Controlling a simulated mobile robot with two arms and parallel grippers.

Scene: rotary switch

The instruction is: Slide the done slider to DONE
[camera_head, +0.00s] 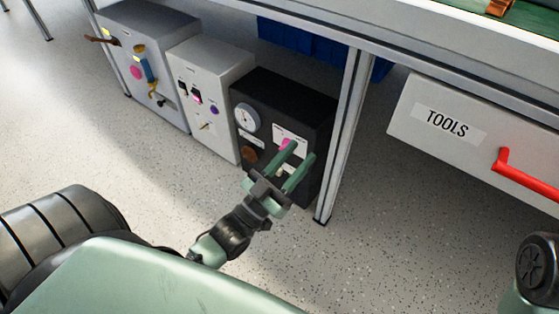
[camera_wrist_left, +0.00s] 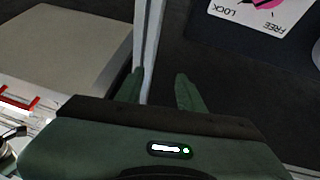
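The dark box (camera_head: 312,98) stands under the table and carries a white gauge, a brown round knob (camera_head: 249,154) and a white label plate (camera_head: 290,131) with a pink part. In the left wrist view the plate (camera_wrist_left: 262,14) reads LOCK and FREE, upside down, with a pink part at the top edge. I cannot make out a slider marked DONE in either view. My left gripper (camera_head: 304,150) is open and empty, in front of the box's face and overlapping its lower part. Its spread fingers also show in the left wrist view (camera_wrist_left: 159,75). My right gripper is out of view.
A white box (camera_head: 215,65) and a grey box (camera_head: 150,40) stand left of the dark box. A table leg (camera_head: 345,140) is close on its right. A TOOLS drawer (camera_head: 425,95) with a red handle is farther right. The floor (camera_head: 400,230) in front is clear.

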